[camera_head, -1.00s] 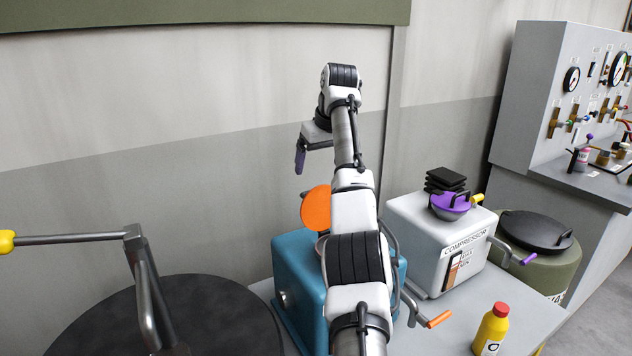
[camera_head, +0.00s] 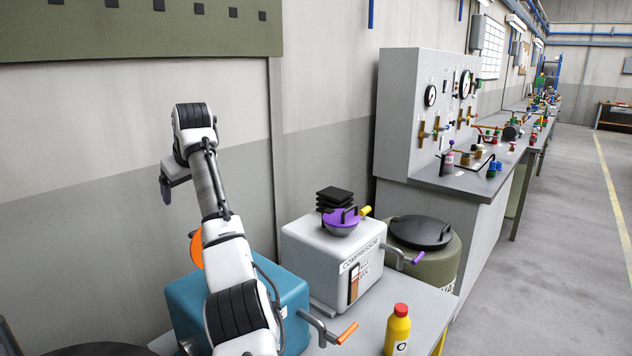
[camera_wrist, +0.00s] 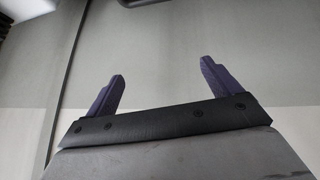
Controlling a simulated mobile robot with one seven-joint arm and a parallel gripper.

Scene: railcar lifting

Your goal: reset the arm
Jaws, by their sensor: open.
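My gripper (camera_head: 166,190) is raised in front of the wall, above and to the left of the teal box. In the wrist view my gripper (camera_wrist: 164,92) shows two purple fingers spread wide apart, with nothing between them. Behind the fingers is only plain grey wall. My arm rises from the bottom of the head view and hides part of the teal box and the orange disc.
The teal box (camera_head: 187,300) with an orange disc (camera_head: 196,249), a white compressor (camera_head: 325,262) and a yellow bottle (camera_head: 397,332) stand on a grey bench (camera_head: 432,310). A lidded green drum (camera_head: 440,262) stands beside it. A gauge panel (camera_head: 405,120) is further right. Open floor (camera_head: 570,220) lies right.

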